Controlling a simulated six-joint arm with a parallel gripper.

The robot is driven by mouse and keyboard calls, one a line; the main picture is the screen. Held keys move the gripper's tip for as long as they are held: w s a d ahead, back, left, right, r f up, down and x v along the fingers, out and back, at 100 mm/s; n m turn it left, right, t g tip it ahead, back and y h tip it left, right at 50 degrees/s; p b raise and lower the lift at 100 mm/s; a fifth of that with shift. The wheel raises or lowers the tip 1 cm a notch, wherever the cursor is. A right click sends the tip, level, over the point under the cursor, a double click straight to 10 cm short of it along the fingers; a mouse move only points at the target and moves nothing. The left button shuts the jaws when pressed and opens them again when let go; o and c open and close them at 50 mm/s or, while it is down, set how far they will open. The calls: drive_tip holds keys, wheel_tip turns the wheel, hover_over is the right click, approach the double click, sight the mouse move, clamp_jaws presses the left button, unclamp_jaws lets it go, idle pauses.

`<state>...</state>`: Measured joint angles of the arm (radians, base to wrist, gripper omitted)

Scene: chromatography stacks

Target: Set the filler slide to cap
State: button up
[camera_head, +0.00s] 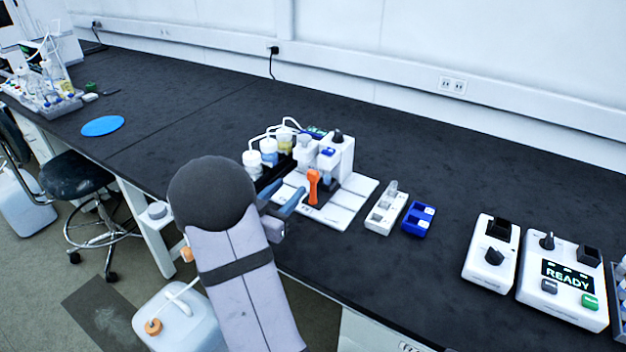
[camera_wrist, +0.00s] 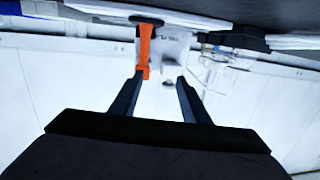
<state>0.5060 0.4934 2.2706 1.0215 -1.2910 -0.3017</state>
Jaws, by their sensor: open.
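The filler (camera_head: 341,160) is a white bench unit with a black knob on top and a white base plate. An orange handle (camera_head: 313,186) stands upright at its front; I cannot tell whether it is the slide, and no "cap" marking is legible. My gripper (camera_head: 284,197) is open and empty, just left of and in front of the orange handle. In the wrist view, my gripper (camera_wrist: 159,80) has its fingers apart, and the orange handle (camera_wrist: 145,45) shows beyond them, near the left fingertip. Contact between them cannot be told.
White-capped bottles (camera_head: 268,150) with tubes stand left of the filler. Right of it are a white block (camera_head: 386,212), a blue tray (camera_head: 418,219), a white knob box (camera_head: 492,254) and a box reading READY (camera_head: 566,280). The bench behind is clear.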

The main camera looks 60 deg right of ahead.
sight(311, 177)
drive_tip(key=shift+m+g+h, duration=0.4)
drive_tip(key=shift+m+g, duration=0.1)
drive_tip(key=shift+g, duration=0.4)
drive_tip(key=shift+s+d+r, duration=0.15)
drive_tip(key=shift+s+d, duration=0.3)
drive_tip(key=shift+d, duration=0.95)
drive_tip(key=shift+s+d+r, duration=0.1)
drive_tip(key=shift+s+d, duration=0.3)
drive_tip(key=shift+d, duration=1)
drive_tip(key=shift+s+d+r, duration=0.15)
drive_tip(key=shift+s+d, duration=0.3)
drive_tip(key=shift+d, duration=0.95)
drive_tip(key=shift+c, duration=0.7)
